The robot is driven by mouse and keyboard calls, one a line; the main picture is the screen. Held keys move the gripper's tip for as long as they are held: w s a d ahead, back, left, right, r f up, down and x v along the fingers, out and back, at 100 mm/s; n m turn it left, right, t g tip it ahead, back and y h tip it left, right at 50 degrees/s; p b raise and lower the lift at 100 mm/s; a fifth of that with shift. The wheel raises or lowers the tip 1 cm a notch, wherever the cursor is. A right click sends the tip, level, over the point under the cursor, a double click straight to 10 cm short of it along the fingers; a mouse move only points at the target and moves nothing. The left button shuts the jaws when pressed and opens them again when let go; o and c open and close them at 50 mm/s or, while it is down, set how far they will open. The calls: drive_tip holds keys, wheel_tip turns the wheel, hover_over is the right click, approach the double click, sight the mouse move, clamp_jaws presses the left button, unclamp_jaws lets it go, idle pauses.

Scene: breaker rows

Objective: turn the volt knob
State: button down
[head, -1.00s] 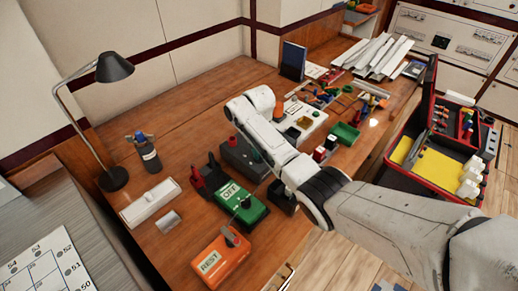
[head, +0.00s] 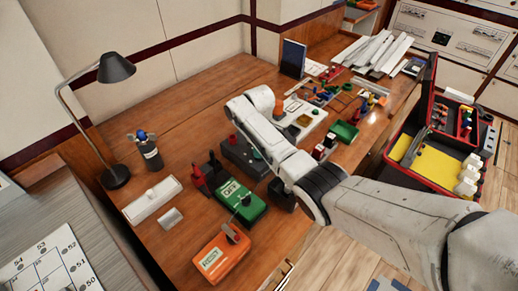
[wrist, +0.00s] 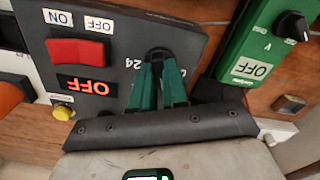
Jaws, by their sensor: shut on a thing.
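The grey box (wrist: 120,30) fills the upper left of the wrist view and has a "24" mark. A dark round knob (wrist: 157,53) on its face is partly covered by my gripper. My gripper (wrist: 158,72), with teal fingers, is shut on this knob, one finger on each side. The knob's pointer is hidden. In the head view the grey box (head: 238,153) stands on the bench, with my arm reaching over its right side. A separate green box (wrist: 262,40) has its own black knob (wrist: 292,24), a "V" mark and an OFF label; my gripper is apart from it.
The grey box also has a red switch (wrist: 77,51), a lit OFF sign and a yellow button (wrist: 62,113). On the bench, an orange REST box (head: 220,257) stands in front of the green box.

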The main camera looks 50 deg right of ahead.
idle(0.3)
drive_tip(key=c, duration=1.1)
unclamp_jaws()
drive_tip(key=shift+c, duration=0.2)
wheel_tip(320, 180, up, 11)
drive_tip(key=shift+f, duration=0.15)
